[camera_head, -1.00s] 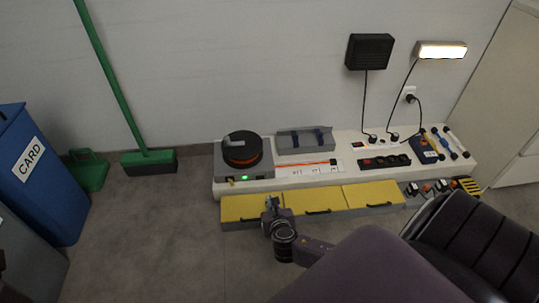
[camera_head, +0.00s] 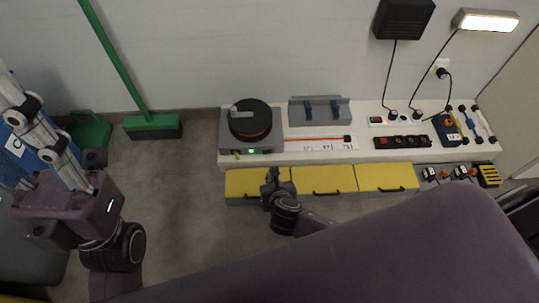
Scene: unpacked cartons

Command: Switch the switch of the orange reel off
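The reel (camera_head: 250,119) is a black round drum with an orange band, set on a grey box (camera_head: 228,136) at the left end of the white bench. A green light glows on the box's front, with a small yellow part to its left; which way the switch points is too small to tell. My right gripper (camera_head: 271,178) is in front of the left yellow drawer, below the reel box and apart from it. Its fingers are too small and dark to read. My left gripper (camera_head: 55,140) is raised at the far left, in front of the blue bin, away from the reel; its finger opening is unclear.
The white bench (camera_head: 365,155) also holds a grey rack (camera_head: 320,108), a black power strip (camera_head: 403,142) and a blue device (camera_head: 446,130). Yellow drawers (camera_head: 388,177) run below. A green broom (camera_head: 152,127) and blue bin (camera_head: 28,158) stand left. Open floor (camera_head: 185,215) lies between.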

